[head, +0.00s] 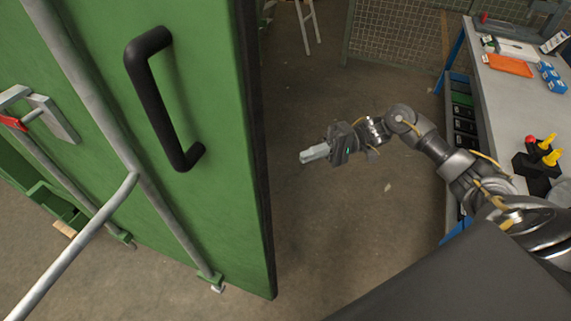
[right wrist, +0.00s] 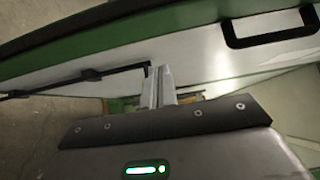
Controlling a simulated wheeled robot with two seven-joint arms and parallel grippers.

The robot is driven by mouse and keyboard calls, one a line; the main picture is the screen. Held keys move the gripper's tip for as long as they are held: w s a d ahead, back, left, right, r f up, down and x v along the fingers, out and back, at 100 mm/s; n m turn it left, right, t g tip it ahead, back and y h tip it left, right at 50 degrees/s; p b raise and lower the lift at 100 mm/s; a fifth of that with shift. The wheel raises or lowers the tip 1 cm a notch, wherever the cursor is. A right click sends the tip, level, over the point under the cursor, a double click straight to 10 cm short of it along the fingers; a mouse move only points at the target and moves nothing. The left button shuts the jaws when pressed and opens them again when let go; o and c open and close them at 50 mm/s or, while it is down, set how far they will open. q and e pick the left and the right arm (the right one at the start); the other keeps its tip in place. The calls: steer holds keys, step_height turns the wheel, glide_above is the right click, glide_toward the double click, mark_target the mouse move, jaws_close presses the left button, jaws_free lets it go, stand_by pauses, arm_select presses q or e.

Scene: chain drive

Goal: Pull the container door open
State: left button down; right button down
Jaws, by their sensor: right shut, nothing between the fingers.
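The green container door (head: 205,215) fills the left of the head view. It carries a black bar handle (head: 152,95), a long grey locking rod (head: 85,85) and a grey lever (head: 85,240). A dark strip (head: 262,200) runs along its right edge. My right gripper (head: 308,154) is shut and empty, to the right of that edge and apart from it in the head view. In the right wrist view its fingers (right wrist: 158,82) are closed together before a pale panel (right wrist: 195,68) with a black handle-like loop (right wrist: 270,28). My left gripper is not in view.
A mesh fence (head: 395,35) and ladder legs (head: 306,28) are at the back. Bare floor (head: 330,225) lies between door and bench.

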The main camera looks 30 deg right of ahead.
steer(key=s+a+p, duration=0.2)
steer(key=a+p, duration=0.3)
steer(key=a, duration=0.7)
steer(key=shift+s+a, duration=0.2)
steer(key=shift+s, duration=0.05)
